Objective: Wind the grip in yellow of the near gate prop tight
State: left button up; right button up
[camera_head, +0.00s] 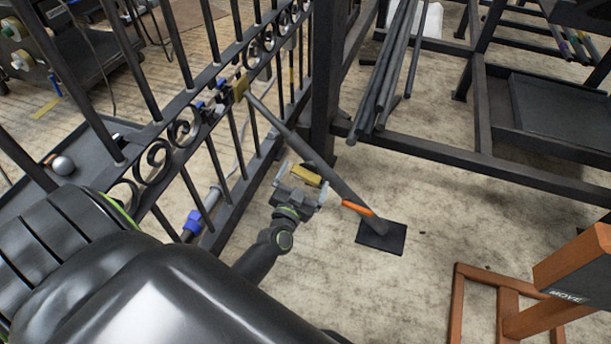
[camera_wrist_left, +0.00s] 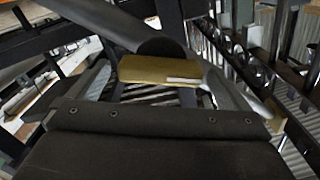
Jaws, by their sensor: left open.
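The gate prop (camera_head: 320,166) is a dark bar slanting from a yellow bracket (camera_head: 241,86) on the gate down to a flat black foot plate (camera_head: 381,238). An orange band (camera_head: 357,208) sits low on it. The yellow grip (camera_head: 306,175) sticks out beside the bar, partly hidden by my left gripper (camera_head: 304,180). In the left wrist view the grip (camera_wrist_left: 160,69) lies crosswise ahead, with a pale mark near its right end. My left gripper (camera_wrist_left: 165,85) is open, with one finger to each side of the grip. I cannot tell whether they touch. My right gripper is not in view.
The black scroll-work gate (camera_head: 180,130) stands left of the prop, beside a dark post (camera_head: 325,80). Dark rods (camera_head: 388,75) lean behind. A rack (camera_head: 480,110) fills the upper right and an orange stand (camera_head: 505,300) the lower right. Bare floor lies around the foot plate.

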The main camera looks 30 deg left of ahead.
pick_arm(q)
jog(key=shift+x, duration=0.8)
jog(key=shift+s, duration=0.1)
jog(key=shift+c, duration=0.5)
jog(key=c, duration=0.9)
